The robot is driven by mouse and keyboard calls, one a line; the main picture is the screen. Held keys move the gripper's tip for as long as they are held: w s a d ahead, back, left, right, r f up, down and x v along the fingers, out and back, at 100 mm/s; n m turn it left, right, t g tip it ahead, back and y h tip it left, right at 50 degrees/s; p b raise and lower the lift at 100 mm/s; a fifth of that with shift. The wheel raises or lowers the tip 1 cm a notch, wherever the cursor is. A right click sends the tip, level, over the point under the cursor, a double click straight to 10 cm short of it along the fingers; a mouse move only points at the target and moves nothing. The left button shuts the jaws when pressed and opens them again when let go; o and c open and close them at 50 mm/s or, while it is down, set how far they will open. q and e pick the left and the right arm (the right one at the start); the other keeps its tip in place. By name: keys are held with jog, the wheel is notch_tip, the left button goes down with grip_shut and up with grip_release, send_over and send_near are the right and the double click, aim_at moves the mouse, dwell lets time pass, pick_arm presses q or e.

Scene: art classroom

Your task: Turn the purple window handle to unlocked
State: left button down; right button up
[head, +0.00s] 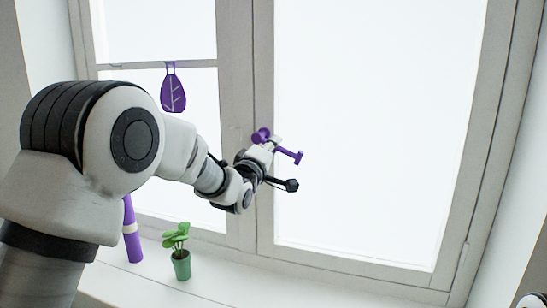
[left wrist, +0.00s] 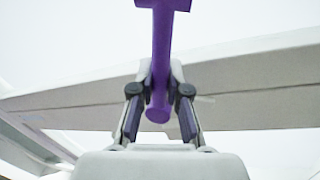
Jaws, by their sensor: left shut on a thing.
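The purple window handle (head: 289,154) sits on the grey middle frame of the window. In the head view its bar points right and slightly down, ending in a short crosspiece. My left gripper (head: 272,145) is at the handle and hides the middle of it. In the left wrist view the purple handle (left wrist: 161,48) runs between the two fingers of my left gripper (left wrist: 160,72), which is shut on it. The crosspiece is at the top of that view and a round end at the bottom.
A purple leaf ornament (head: 173,90) hangs at the left pane. A green potted plant (head: 181,262) and a purple cylinder with a pale band (head: 132,238) stand on the white sill (head: 225,285). The space before the right pane (head: 370,130) is clear.

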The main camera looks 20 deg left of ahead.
pick_arm(q)
jog(key=r+n, duration=0.1)
jog(key=n, duration=0.1)
jog(key=n+y+b, duration=0.1)
jog(key=n, duration=0.1)
jog(key=shift+d+r, duration=0.2)
jog(key=shift+r, duration=0.15)
jog(key=shift+r+n+b, duration=0.25)
jog(key=shift+n+b, duration=0.05)
jog(key=shift+n, duration=0.2)
jog(key=shift+r, duration=0.15)
jog(key=c, duration=1.4)
grip_release()
jog(key=shift+o, duration=1.3)
jog(key=shift+w, duration=0.15)
jog(key=shift+w+d+f, duration=0.15)
jog(key=shift+f, duration=0.1)
jog(key=s+f, duration=0.2)
jog(key=s, duration=0.9)
jog(key=shift+s+a+f, duration=0.2)
jog(key=shift+s+f, duration=0.05)
jog(key=shift+s, duration=0.15)
